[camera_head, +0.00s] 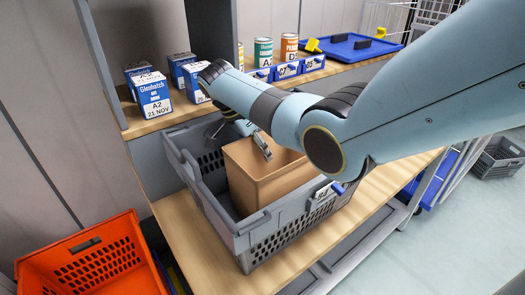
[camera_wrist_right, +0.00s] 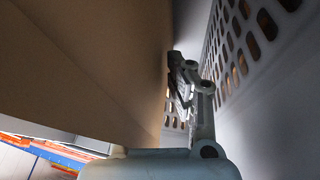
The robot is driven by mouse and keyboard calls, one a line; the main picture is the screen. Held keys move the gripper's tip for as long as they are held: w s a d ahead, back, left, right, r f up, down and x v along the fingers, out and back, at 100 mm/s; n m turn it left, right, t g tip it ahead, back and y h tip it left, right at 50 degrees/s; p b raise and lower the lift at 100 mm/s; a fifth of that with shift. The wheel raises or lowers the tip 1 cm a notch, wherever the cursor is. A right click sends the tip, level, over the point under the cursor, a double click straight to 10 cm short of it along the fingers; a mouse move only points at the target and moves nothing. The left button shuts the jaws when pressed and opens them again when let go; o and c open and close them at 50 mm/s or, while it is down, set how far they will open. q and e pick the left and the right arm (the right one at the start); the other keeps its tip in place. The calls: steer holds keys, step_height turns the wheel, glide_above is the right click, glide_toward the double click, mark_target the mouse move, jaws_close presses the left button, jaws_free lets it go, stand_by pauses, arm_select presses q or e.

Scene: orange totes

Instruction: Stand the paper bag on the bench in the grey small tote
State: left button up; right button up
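The brown paper bag (camera_head: 262,182) stands upright, its top open, inside the grey small tote (camera_head: 240,234) on the bench (camera_head: 299,257). My right gripper (camera_head: 240,142) reaches down at the bag's back rim. Its fingers look spread, one over the bag's mouth and one on the tote side. In the right wrist view the bag wall (camera_wrist_right: 80,65) fills the left. One finger (camera_wrist_right: 187,85) shows between the bag and the tote's perforated wall (camera_wrist_right: 245,50); the other finger is hidden there. My left gripper is not in view.
Blue-white boxes (camera_head: 152,94) and tins (camera_head: 263,52) stand on the raised shelf behind, with small blue bins (camera_head: 287,70) in front of the tins. An orange tote (camera_head: 94,262) is at lower left. Bare bench lies along the tote's front.

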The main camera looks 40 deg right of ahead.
steer(key=shift+o, duration=0.8)
steer(key=p+v, duration=0.1)
steer(key=v, duration=1.1)
steer(key=shift+r, duration=0.25)
